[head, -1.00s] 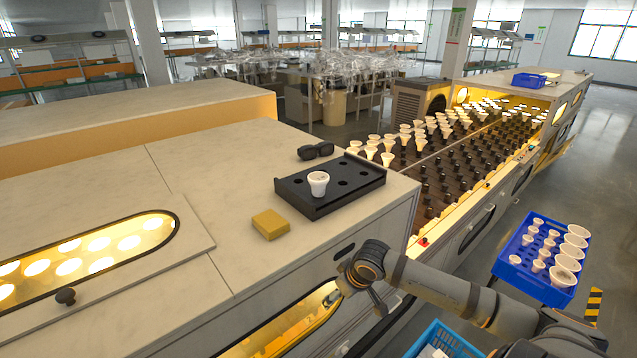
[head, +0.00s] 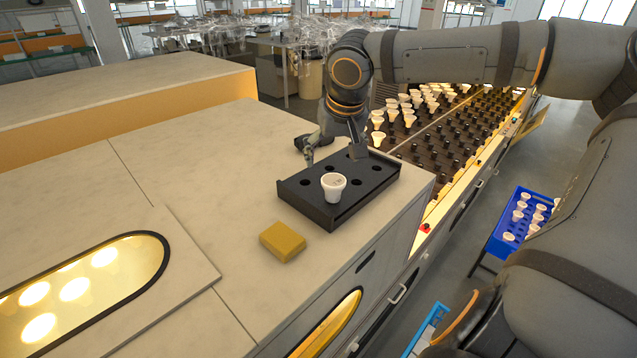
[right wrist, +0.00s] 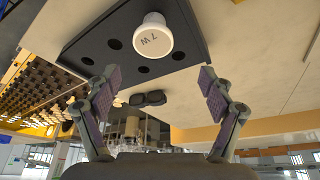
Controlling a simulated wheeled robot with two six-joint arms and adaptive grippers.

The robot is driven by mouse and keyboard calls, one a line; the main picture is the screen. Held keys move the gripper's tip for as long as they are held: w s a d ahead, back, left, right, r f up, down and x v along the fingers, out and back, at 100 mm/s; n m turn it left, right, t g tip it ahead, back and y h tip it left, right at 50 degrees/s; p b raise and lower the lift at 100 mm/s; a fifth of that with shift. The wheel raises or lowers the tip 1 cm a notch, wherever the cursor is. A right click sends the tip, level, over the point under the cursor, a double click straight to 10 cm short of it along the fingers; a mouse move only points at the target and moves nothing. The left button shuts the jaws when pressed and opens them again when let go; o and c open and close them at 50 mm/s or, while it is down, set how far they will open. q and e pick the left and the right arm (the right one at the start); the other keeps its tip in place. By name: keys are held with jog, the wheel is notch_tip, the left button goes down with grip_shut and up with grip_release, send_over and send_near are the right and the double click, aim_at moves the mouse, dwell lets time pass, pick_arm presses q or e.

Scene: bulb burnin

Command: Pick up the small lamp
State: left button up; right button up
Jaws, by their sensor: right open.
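The small lamp (head: 333,186) is white and stands upright in a black tray with holes (head: 297,198) on the counter. In the right wrist view the lamp (right wrist: 153,40) shows its round face marked "7 W". My right gripper (head: 332,157) is open above the back of the tray, behind the lamp and apart from it. In the right wrist view its two spread fingers (right wrist: 160,92) have nothing between them that they touch. My left gripper is not in view.
A yellow block (head: 283,241) lies on the counter in front of the tray. Dark glasses (head: 308,141) lie behind the tray, partly hidden by my gripper. A rack of lit lamps (head: 440,130) stands beyond the counter's right edge. A blue crate (head: 497,237) with lamps stands at right.

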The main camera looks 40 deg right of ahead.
aim_at(334, 181)
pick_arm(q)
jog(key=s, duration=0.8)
pick_arm(e)
jog(key=s+f, duration=0.1)
jog(key=s+d+f, duration=0.1)
jog(key=shift+s+f, duration=0.35)
jog(key=shift+w+a+f, duration=0.1)
jog(key=shift+w+f, duration=0.2)
jog(key=shift+w, duration=0.25)
jog(key=shift+w+f, duration=0.25)
jog(key=shift+w, duration=0.25)
jog(key=p+x, duration=0.2)
jog(key=x, duration=0.1)
jog(key=shift+w+f, duration=0.2)
jog(key=shift+w+d+f, duration=0.1)
jog(key=shift+d+f, duration=0.15)
jog(key=shift+f, duration=0.45)
jog(key=shift+a, duration=0.1)
jog(key=c, duration=1.3)
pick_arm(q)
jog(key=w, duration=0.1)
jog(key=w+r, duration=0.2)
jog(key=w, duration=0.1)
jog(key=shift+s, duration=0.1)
pick_arm(e)
jog(key=shift+r, duration=0.15)
